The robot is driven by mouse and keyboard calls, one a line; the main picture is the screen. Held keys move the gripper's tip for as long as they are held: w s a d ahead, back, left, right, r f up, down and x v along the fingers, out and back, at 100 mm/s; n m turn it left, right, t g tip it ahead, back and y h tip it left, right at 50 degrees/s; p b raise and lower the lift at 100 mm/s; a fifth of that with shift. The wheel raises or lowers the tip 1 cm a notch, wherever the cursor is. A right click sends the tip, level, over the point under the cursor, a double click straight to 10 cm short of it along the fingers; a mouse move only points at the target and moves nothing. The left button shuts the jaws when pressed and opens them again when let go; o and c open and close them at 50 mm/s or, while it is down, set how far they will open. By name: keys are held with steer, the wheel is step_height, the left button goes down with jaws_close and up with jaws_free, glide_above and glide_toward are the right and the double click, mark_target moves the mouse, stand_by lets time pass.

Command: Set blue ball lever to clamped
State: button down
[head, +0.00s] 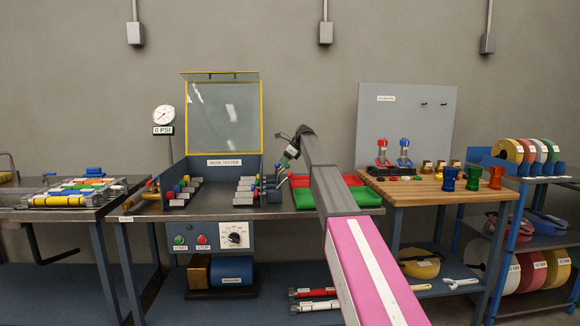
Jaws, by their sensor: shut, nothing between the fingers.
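The hose tester (224,162) stands on the middle bench with its yellow-framed clear lid raised. A bank of small ball-topped levers is on its left, and a blue ball (177,188) shows among red, yellow and green ones. A second bank of white blocks (244,191) with small colored balls is on its right; the balls there are too small to tell apart surely. My gripper (284,160) is shut and empty, tilted down above the right end of the tester. It is apart from the blue ball on the left. Whether any lever is clamped is too small to tell.
A gauge (164,116) reading 0 PSI stands behind the tester's left. Red and green trays (360,196) lie right of the tester, partly behind my arm. A wooden bench (430,190) with colored cups is further right. A left bench (75,199) holds hoses.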

steer(key=a+h, duration=0.2)
steer(key=a, duration=0.1)
steer(key=shift+a+r+h, duration=0.1)
steer(key=shift+r+h, duration=0.2)
steer(key=shift+h, duration=0.1)
steer(key=shift+a+f+h, duration=0.2)
steer(key=shift+a+h, duration=0.35)
steer(key=shift+a, duration=0.7)
steer(key=shift+a+f+h, duration=0.2)
steer(key=shift+a+h, duration=0.35)
steer(key=shift+a, duration=0.65)
steer(key=v, duration=1.3)
